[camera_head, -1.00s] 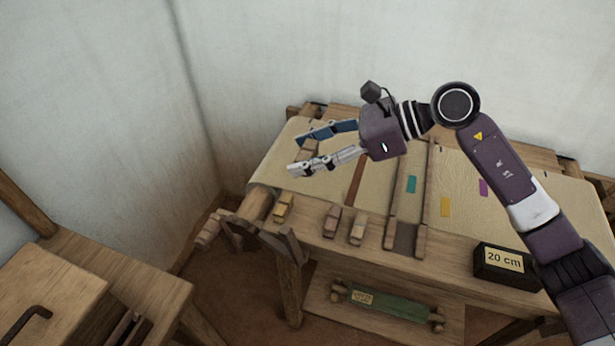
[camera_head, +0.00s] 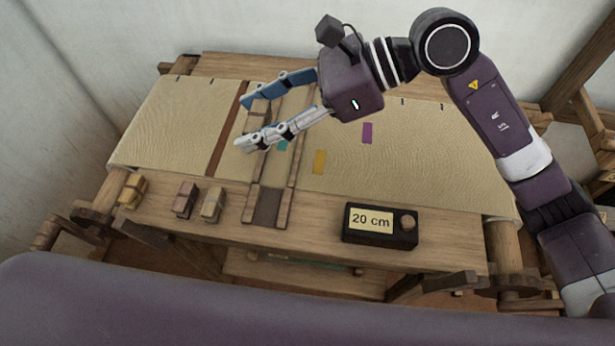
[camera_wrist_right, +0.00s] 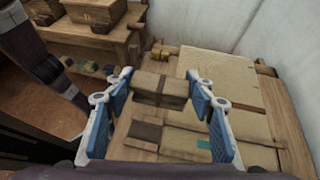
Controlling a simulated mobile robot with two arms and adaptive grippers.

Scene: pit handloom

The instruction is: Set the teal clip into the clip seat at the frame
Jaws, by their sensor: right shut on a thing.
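My right gripper (camera_head: 246,126) is shut on a tan wooden block (camera_head: 260,106). In the right wrist view the block (camera_wrist_right: 170,84) sits between the fingers (camera_wrist_right: 160,88) and has a dark band; no teal shows on it. The gripper is above the cloth, near the left rail of a railed channel. A dark patch (camera_head: 267,208) lies between the rails at the channel's front end; I cannot tell whether it is the clip seat. A flat teal patch (camera_head: 283,145) lies between the rails, partly behind the fingers. My left gripper is out of view.
A yellow block (camera_head: 132,190), a reddish-brown block (camera_head: 185,200) and a tan block (camera_head: 213,204) stand along the loom's front edge. A black box marked 20 cm (camera_head: 380,226) stands right of the rails. Yellow (camera_head: 319,161) and purple (camera_head: 367,132) patches lie on the cloth.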

